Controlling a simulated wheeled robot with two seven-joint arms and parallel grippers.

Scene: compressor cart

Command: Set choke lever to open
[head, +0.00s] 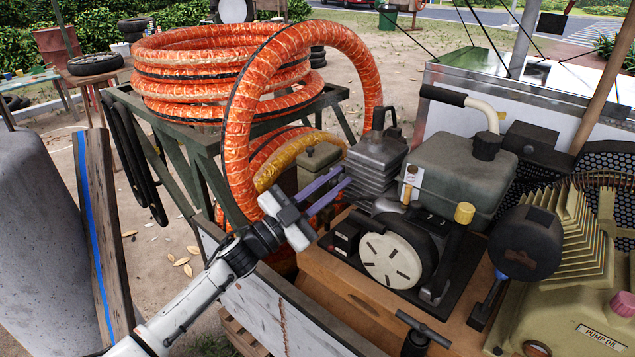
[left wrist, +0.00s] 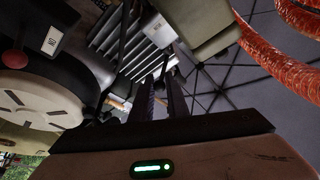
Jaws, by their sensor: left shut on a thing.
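My left gripper (head: 345,179) reaches in from the left with its two long fingers close together at the near left side of the engine (head: 398,258). In the left wrist view the fingers (left wrist: 164,84) run side by side toward the finned cylinder (left wrist: 110,45), with only a narrow gap. They are shut on a small part, taken as the choke lever; it is mostly hidden between the fingertips, so its position cannot be read. A small tan piece (left wrist: 118,103) shows beside the fingers. My right gripper is not in view.
An orange hose coil (head: 220,75) on a green stand is close behind my left arm. The wooden base (head: 350,297) lies below the engine.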

